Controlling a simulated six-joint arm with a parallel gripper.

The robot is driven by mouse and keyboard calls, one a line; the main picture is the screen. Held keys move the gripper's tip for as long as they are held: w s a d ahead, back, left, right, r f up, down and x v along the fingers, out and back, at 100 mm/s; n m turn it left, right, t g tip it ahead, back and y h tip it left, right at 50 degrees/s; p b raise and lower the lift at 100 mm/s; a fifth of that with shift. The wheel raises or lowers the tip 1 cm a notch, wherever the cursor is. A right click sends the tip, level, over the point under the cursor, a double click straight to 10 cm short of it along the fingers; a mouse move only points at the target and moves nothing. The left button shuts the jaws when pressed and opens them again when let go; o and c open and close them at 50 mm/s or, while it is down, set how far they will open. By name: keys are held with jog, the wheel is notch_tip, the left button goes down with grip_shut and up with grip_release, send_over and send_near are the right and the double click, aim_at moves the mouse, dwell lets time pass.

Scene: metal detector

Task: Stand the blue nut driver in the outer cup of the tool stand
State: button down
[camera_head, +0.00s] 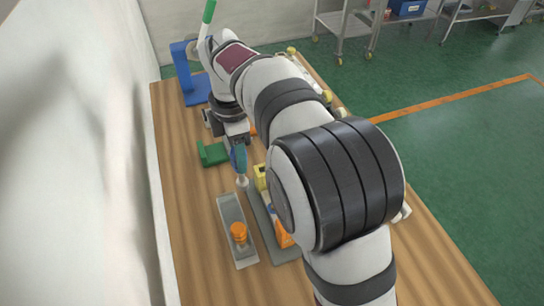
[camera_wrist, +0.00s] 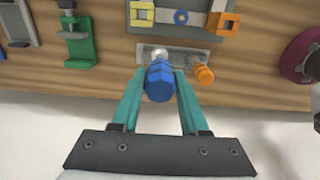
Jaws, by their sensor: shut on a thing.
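The blue nut driver (camera_wrist: 159,82) is between the teal fingers of my gripper (camera_wrist: 160,84), which is shut on its handle. In the head view the nut driver (camera_head: 239,160) hangs roughly upright below my gripper (camera_head: 238,148), its pale metal end pointing down. The tool stand (camera_head: 245,257) is a narrow grey plate on the table; an orange-topped tool (camera_head: 238,231) stands at its near part. The nut driver's lower end appears over or just beyond the stand's far end. In the wrist view the handle hides part of the stand (camera_wrist: 215,60), so I cannot tell whether the tip touches a cup.
A grey fixture (camera_head: 281,254) with yellow and orange blocks lies close right of the stand. A green bracket (camera_head: 212,154) and a blue stand (camera_head: 190,85) are farther back. Bare wooden table (camera_head: 193,225) lies left of the tool stand.

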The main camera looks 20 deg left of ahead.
aim_at(243, 184)
jog(key=s+a+f, duration=0.1)
jog(key=a+f, duration=0.3)
jog(key=f, duration=0.2)
jog(key=shift+s+a+f, duration=0.2)
jog(key=shift+s+f, duration=0.15)
jog(key=shift+f, duration=0.1)
dwell(0.6)
jog(key=shift+f, duration=0.15)
jog(key=shift+f, duration=0.1)
jog(key=shift+f, duration=2.2)
jog(key=shift+f, duration=0.15)
